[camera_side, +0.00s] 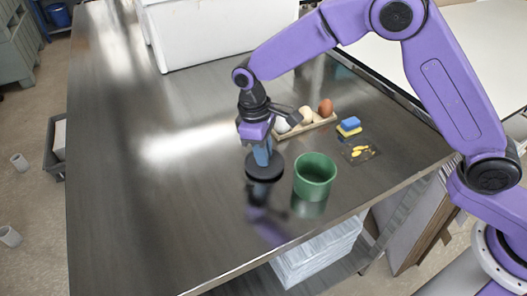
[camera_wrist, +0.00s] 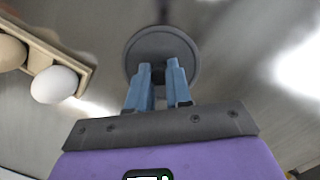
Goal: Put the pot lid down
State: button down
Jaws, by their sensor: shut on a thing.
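The dark round pot lid (camera_side: 265,168) is just left of the green pot (camera_side: 314,177) in the side view. My gripper (camera_side: 262,155) points down and its blue fingers are shut on the lid's knob. In the wrist view the lid (camera_wrist: 150,44) lies flat beyond the fingertips, and the fingers of my gripper (camera_wrist: 159,75) close around its small dark knob. The lid is at or very near the steel table; I cannot tell whether it touches. The pot is open at the top and not in the wrist view.
A wooden egg holder (camera_side: 316,124) with several eggs stands behind the pot, also at the wrist view's upper left (camera_wrist: 75,56). A blue and yellow sponge (camera_side: 349,126) and a small dark tray (camera_side: 360,151) lie to the right. The steel table (camera_side: 130,180) is clear on the left.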

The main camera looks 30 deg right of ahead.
jog(key=shift+f, duration=0.2)
jog(key=shift+f, duration=0.15)
jog(key=c, duration=1)
grip_release()
jog(key=shift+c, duration=0.2)
notch_tip(320, 180, up, 12)
jog(key=w+a, duration=0.1)
jog(key=shift+a, duration=0.15)
